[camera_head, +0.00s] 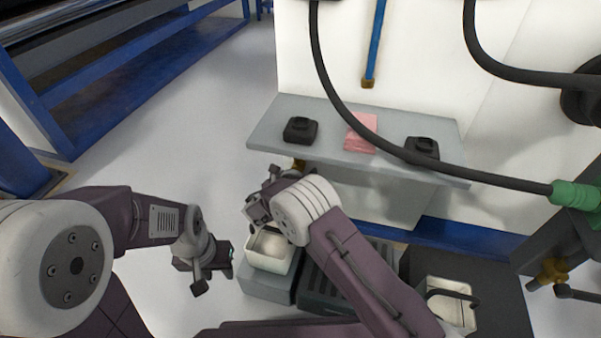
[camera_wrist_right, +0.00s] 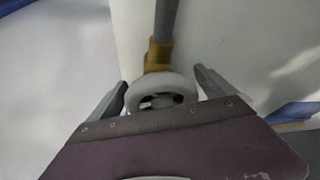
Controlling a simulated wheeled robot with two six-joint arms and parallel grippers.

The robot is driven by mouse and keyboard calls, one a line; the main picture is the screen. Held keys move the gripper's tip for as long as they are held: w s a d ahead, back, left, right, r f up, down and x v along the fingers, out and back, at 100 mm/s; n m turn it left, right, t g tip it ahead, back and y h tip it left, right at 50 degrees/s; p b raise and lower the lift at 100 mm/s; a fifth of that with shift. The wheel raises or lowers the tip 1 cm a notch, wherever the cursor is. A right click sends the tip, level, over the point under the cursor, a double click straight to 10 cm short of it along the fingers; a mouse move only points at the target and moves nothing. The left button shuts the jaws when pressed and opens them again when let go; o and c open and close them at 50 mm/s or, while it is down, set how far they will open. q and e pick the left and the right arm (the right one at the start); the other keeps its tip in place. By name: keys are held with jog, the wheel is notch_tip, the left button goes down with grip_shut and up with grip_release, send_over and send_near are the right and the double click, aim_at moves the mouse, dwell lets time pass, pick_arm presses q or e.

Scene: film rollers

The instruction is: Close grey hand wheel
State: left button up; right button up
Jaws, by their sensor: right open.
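The grey hand wheel (camera_wrist_right: 163,91) is a round wheel with dark openings, below a brass-coloured fitting (camera_wrist_right: 158,55) on a grey pipe in the right wrist view. My right gripper (camera_wrist_right: 160,79) is open, with one finger on each side of the wheel. I cannot tell whether the fingers touch it. In the head view my right gripper (camera_head: 258,196) is below the shelf's left part, and the wheel is hidden behind it; a bit of brass (camera_head: 299,164) shows. My left gripper (camera_head: 216,266) hangs over the floor at lower left, away from the wheel; its jaw opening is unclear.
A grey shelf (camera_head: 335,118) with two black holders (camera_head: 300,130) and a pink cloth (camera_head: 360,135) is above my right gripper. A black hose (camera_head: 340,85) crosses in front. Metal containers (camera_head: 272,250) stand below. Open floor (camera_head: 190,130) is at the left.

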jog(key=shift+r, duration=0.15)
jog(key=c, duration=1.4)
jog(key=shift+o, duration=0.2)
jog(key=shift+m+y, duration=0.5)
jog(key=shift+m, duration=0.2)
jog(key=shift+f+m+y+b, duration=0.25)
jog(key=shift+m+y+b, duration=0.05)
jog(key=shift+m+b, duration=0.25)
jog(key=m+t+y+b, duration=0.1)
jog(key=m+b, duration=0.1)
jog(key=b, duration=0.2)
jog(key=shift+a+r+y, duration=0.1)
jog(key=shift+a+y, duration=0.05)
jog(key=shift+y, duration=0.25)
